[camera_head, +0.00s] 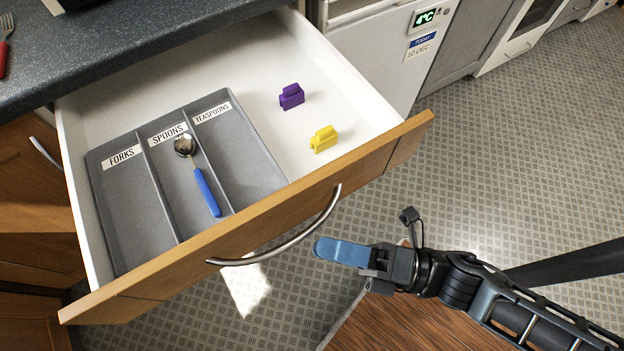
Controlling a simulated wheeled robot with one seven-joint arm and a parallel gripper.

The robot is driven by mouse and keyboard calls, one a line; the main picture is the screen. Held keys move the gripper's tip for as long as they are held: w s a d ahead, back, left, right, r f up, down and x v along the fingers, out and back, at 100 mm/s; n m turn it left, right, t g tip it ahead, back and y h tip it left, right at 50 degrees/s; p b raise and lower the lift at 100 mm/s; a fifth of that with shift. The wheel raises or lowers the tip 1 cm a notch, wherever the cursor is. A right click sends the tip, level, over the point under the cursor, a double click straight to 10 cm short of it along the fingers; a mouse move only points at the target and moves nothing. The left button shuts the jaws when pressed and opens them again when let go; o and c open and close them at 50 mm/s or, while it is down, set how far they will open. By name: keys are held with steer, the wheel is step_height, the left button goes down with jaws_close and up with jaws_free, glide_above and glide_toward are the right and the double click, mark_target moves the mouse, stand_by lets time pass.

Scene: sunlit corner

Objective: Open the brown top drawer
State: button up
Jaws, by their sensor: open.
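The brown top drawer (381,154) is pulled out from under the dark counter, and its white inside shows. Its curved metal handle (283,246) is on the brown front. My gripper (343,252) is just right of the handle's right part in the picture, apart from it as far as I can see. It is open and holds nothing visible. I see one blue finger clearly; the other is hidden or seen edge-on.
A red-handled fork rests on the counter (120,40). A white fridge (375,60) stands behind. The patterned floor (500,150) is clear at right.

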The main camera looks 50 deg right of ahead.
steer(key=v, duration=0.3)
steer(key=shift+s+d, duration=0.1)
steer(key=shift+s, duration=0.1)
stand_by(0.4)
